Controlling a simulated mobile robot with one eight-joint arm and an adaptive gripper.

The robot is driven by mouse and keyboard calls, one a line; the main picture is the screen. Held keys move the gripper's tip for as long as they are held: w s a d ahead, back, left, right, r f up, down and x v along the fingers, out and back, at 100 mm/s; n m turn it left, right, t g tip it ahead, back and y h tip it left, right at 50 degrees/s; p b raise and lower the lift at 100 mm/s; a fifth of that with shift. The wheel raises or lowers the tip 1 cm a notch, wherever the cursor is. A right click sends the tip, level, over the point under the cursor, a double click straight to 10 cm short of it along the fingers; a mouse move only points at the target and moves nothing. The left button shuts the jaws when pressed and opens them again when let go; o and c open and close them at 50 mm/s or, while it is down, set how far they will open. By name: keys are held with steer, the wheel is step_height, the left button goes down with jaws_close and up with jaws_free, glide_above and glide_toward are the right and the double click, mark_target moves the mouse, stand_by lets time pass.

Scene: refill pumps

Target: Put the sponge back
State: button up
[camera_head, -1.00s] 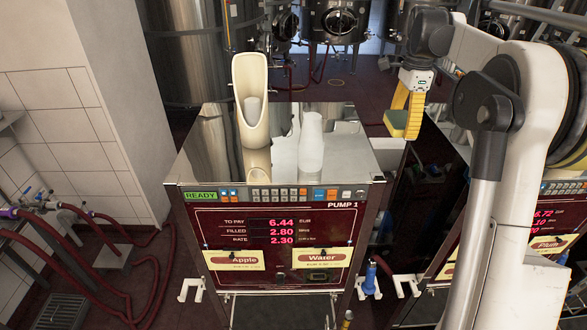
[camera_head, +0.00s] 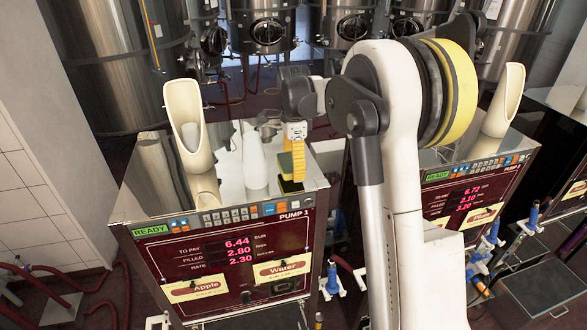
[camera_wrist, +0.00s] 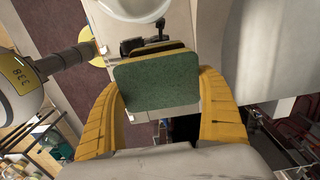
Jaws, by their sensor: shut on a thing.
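The sponge (camera_head: 286,165), green on one side and yellowish on the other, is held in my gripper (camera_head: 297,163) over the right part of the pump 1 top (camera_head: 222,205). In the wrist view, the green face of the sponge (camera_wrist: 155,82) fills the space between the two yellow fingers of my gripper (camera_wrist: 160,90), which are shut on it. A dark patch lies below the sponge in the head view. I cannot tell whether it is a holder, shadow or reflection, or whether the sponge touches the top.
A second pump (camera_head: 463,195) stands at the right, with a similar holder (camera_head: 504,100). Steel tanks (camera_head: 120,60) line the back.

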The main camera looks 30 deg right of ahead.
step_height(320, 180, down, 2)
steer(key=shift+w+f, duration=0.1)
